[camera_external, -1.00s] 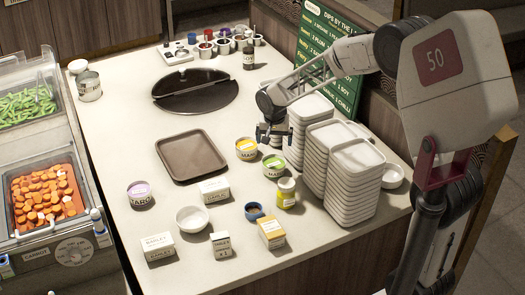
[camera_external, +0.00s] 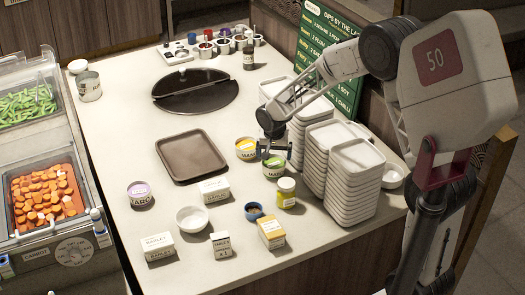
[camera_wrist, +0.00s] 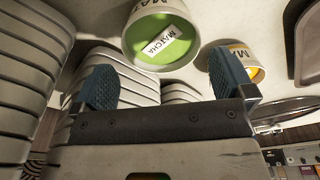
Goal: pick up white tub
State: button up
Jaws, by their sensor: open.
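My gripper (camera_external: 274,149) is open and empty. It hangs just above the green-labelled tub (camera_external: 273,166), near the tray stacks. In the wrist view, the fingers of my gripper (camera_wrist: 165,84) stand wide apart, and the green tub marked MATCHA (camera_wrist: 150,52) shows ahead of them. A plain white round tub or bowl (camera_external: 192,219) stands at the front middle of the counter, well to the left of my gripper. Other white round vessels are at the back left (camera_external: 77,66) and right of the tray stacks (camera_external: 393,177). I cannot tell which is the named tub.
Tall stacks of white trays (camera_external: 350,185) stand close right of my gripper. A yellow-labelled tub (camera_external: 246,149) and a yellow jar (camera_external: 286,193) are near. Small boxes (camera_external: 214,190) stand at the front. A brown tray (camera_external: 190,156) lies empty mid-counter.

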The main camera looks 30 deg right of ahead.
aim_at(274, 163)
dwell(0.3)
jog(key=shift+w+d+f, duration=0.1)
jog(key=shift+w+f, duration=0.1)
jog(key=shift+f, duration=1.1)
jog(key=shift+w+d+f, duration=0.1)
jog(key=shift+w+f, duration=0.05)
jog(key=shift+f, duration=1.15)
jog(key=shift+c, duration=0.3)
jog(key=shift+a, duration=0.1)
jog(key=c, duration=0.6)
jog(key=shift+c, duration=0.3)
notch_tip(274, 163, up, 10)
